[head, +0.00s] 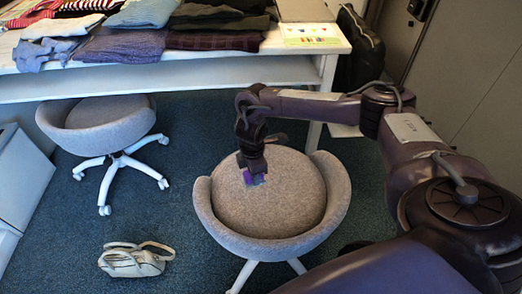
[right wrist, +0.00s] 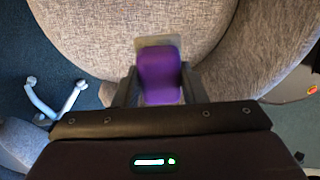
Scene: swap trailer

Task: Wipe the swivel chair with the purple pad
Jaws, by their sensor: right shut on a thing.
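The grey swivel chair (head: 290,205) stands in the middle of the head view, its round seat facing up and a low curved back around it. My right gripper (head: 252,178) reaches down over the left part of the seat. It is shut on the purple pad (right wrist: 158,75), which shows between its fingers in the right wrist view. In the head view the pad is a small purple patch at the seat surface; it seems to touch the seat, but the contact itself is hidden. My left gripper is in neither view.
A second grey swivel chair (head: 95,128) stands at the left, partly under a white table (head: 290,42) with folded clothes. A pale handbag (head: 133,260) lies on the blue carpet. A white cabinet (head: 18,180) stands at the left edge. The carpet between the chairs is clear.

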